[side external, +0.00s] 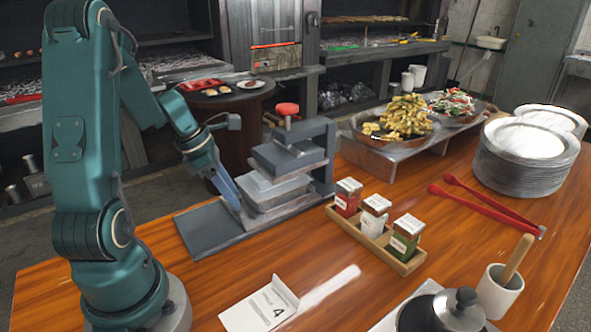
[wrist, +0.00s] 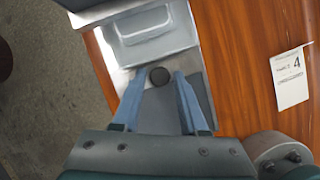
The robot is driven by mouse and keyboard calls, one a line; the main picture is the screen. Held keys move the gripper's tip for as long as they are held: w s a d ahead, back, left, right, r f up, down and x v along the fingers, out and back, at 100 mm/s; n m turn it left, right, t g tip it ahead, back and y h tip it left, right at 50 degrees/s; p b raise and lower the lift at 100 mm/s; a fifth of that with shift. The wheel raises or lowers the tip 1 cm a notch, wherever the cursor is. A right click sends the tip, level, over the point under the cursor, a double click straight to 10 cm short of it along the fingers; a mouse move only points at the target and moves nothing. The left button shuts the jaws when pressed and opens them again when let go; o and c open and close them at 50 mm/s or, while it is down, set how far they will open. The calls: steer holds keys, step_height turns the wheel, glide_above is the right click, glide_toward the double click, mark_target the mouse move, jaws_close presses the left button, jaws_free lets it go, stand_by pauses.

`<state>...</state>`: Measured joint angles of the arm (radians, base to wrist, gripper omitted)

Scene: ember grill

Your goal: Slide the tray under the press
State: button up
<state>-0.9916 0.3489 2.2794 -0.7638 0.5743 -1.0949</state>
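The grey metal tray (side external: 272,194) sits on the press's base, with its far part beneath the raised pressing plate. The press (side external: 321,160) is grey with a red knob (side external: 287,108) on top. The fingers look apart, with a small gap at the right one; contact is hard to see. In the side view my gripper (side external: 231,193) is left of the tray.
A bare dark base plate (side external: 208,232) lies left of the tray. A wooden caddy (side external: 388,246) of spice jars stands close to the press's right. A table card (side external: 262,304) lies in front. Food pans (side external: 392,137) and stacked plates (side external: 525,160) stand behind.

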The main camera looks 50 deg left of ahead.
jaws_close()
steer(key=shift+w+r, duration=0.1)
stand_by(1.2)
